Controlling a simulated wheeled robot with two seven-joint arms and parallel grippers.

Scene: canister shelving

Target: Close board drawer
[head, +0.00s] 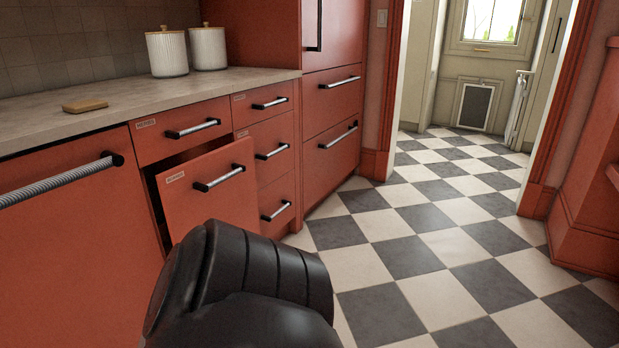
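In the head view a red drawer (202,206) under the counter stands pulled out. It has a small label at its upper left and a black-and-silver bar handle (219,178). A dark gap shows above its front and along its left side. The label is too small to read surely. A black arm link of mine covers the area in front of the drawer's lower part. No gripper fingers show, so I cannot see either gripper or its place relative to the drawer.
The drawer above (182,130) and the side drawers (268,151) are shut. The checkered floor (430,243) is clear towards the doorway at the right.

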